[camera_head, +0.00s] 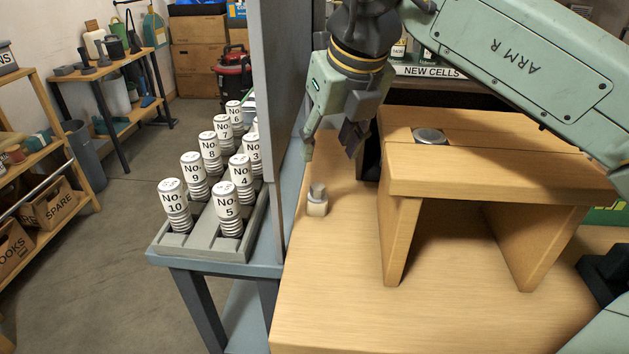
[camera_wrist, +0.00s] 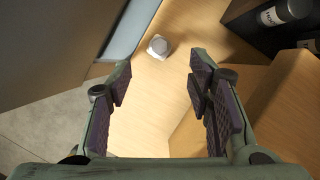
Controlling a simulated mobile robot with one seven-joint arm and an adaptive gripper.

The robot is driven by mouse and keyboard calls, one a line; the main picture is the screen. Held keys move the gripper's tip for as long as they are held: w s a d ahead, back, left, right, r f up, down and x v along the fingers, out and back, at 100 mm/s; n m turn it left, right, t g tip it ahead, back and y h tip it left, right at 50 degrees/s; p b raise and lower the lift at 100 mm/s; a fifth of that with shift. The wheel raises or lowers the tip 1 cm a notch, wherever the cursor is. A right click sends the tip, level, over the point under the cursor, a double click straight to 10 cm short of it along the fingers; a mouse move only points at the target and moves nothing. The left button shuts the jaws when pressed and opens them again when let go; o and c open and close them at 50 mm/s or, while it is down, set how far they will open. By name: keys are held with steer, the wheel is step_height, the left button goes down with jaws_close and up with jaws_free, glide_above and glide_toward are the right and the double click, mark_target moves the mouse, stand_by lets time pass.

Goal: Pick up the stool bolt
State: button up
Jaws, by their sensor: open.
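A small pale piece with a grey top, which looks like the stool bolt (camera_head: 317,203), stands on the wooden table to the left of the stool. It also shows in the wrist view (camera_wrist: 158,46), beyond the fingertips and roughly between their lines. My gripper (camera_head: 331,147) hangs above it, fingers pointing down, open and empty, with a clear gap to the piece. In the wrist view my gripper (camera_wrist: 160,85) has its two fingers wide apart. The wooden stool (camera_head: 480,180) stands upright on the table, with a round metal disc (camera_head: 429,136) in its top.
A grey upright panel (camera_head: 283,80) stands close left of my gripper. Beyond it, a tray (camera_head: 205,252) holds several numbered cells. The stool's left leg (camera_head: 400,240) is close on the right. The table front (camera_head: 400,315) is clear. A "NEW CELLS" shelf is behind.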

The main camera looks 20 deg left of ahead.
mark_target(318, 186)
steer(key=p+x, duration=0.1)
steer(key=x, duration=0.9)
steer(key=shift+s+d+f+p, duration=0.1)
steer(key=shift+f+p, duration=0.2)
steer(key=shift+p, duration=0.05)
jaws_close()
